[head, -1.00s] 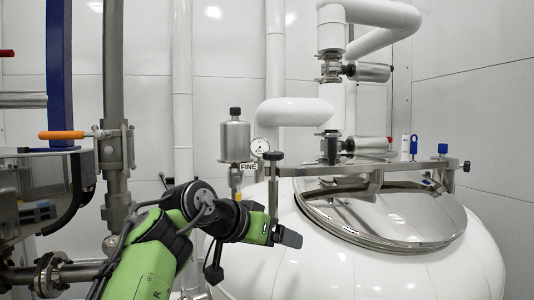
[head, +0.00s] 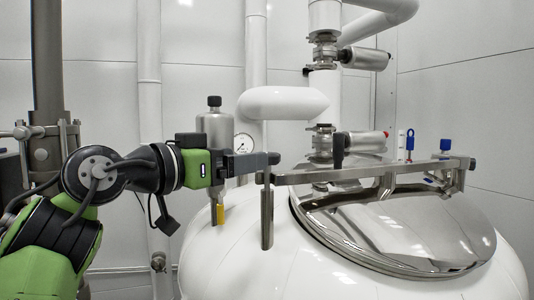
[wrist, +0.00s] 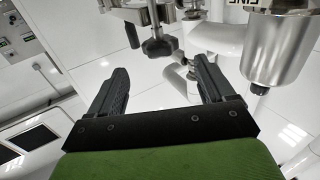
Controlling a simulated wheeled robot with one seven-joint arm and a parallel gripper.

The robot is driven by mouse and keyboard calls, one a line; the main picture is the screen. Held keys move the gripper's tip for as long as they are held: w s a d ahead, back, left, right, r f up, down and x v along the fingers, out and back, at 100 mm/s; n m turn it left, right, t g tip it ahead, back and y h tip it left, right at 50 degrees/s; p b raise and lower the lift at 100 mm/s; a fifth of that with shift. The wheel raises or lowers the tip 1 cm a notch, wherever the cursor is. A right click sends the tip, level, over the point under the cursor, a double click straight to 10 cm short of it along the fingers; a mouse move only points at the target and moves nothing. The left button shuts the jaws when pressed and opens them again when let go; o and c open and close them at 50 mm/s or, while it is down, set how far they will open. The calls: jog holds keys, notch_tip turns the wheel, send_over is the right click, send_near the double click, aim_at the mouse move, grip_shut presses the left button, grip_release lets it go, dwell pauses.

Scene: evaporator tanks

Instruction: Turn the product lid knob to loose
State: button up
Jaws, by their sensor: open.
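The polished product lid (head: 395,225) lies on the white tank, with a steel bar (head: 345,172) across it. A vertical bolt (head: 267,220) hangs at the bar's left end; the dark knob on top is hidden by my fingers in the head view. In the wrist view, which looks upside down, the dark knob (wrist: 158,47) shows on its stem, between the fingers in the picture and just past their tips. My gripper (head: 274,158) is open and level over the bar's left end. Contact with the knob cannot be told. Its fingers also show in the wrist view (wrist: 161,75).
A steel canister (head: 214,130) with a black cap and a gauge (head: 243,142) stand close behind my gripper. A white pipe (head: 285,103) runs above it. Valves (head: 360,143) stand behind the bar. The white tank top (head: 225,260) below is clear.

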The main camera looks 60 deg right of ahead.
aim_at(274, 159)
jog(key=p+x, duration=0.1)
jog(key=x, duration=0.6)
jog(key=shift+d+r, duration=0.1)
jog(key=shift+s+d, duration=0.15)
jog(key=shift+d, duration=0.3)
jog(key=shift+a, duration=0.1)
jog(key=c, duration=0.9)
